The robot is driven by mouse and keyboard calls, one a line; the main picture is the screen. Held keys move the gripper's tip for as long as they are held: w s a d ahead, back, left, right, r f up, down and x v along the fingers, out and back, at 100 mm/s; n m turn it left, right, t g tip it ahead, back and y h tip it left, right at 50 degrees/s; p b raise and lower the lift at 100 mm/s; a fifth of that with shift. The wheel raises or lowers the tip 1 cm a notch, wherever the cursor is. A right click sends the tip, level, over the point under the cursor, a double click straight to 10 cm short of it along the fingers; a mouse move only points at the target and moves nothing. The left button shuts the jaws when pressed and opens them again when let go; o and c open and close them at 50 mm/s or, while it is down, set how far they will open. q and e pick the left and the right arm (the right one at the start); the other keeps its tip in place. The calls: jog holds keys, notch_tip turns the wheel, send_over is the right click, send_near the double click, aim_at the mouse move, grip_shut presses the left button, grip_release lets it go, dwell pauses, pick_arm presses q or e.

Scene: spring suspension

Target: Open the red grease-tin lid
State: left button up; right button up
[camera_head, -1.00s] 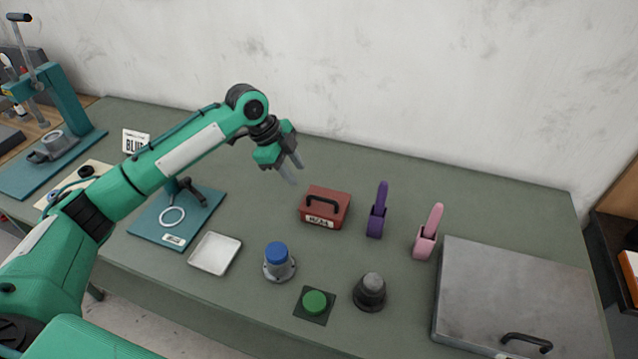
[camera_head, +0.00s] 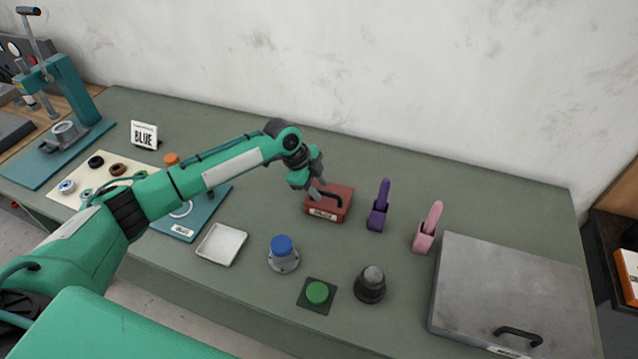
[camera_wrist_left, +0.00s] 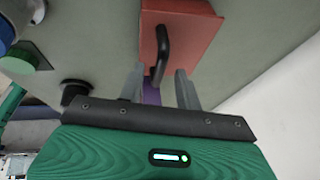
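The red grease tin (camera_head: 341,203) stands on the green bench with a black handle on its lid and a white label on its front. My left gripper (camera_head: 320,191) is at the tin's lid, by the left part of the handle. In the left wrist view the left gripper (camera_wrist_left: 158,88) is open, with one finger on each side of the black handle (camera_wrist_left: 162,52) on the red lid (camera_wrist_left: 190,22). Whether either finger touches the handle is unclear. The lid looks shut. My right gripper is not in view.
A purple holder (camera_head: 378,215) and a pink holder (camera_head: 426,238) stand right of the tin. A blue-topped part (camera_head: 282,252), a green button (camera_head: 317,292) and a dark knob (camera_head: 370,284) are in front. A white tray (camera_head: 221,245) lies left. A grey metal cover (camera_head: 512,285) lies right.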

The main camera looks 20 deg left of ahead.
pick_arm(q)
jog(key=shift+d+f, duration=0.2)
jog(key=shift+f, duration=0.15)
grip_shut()
jog(key=shift+w, duration=0.1)
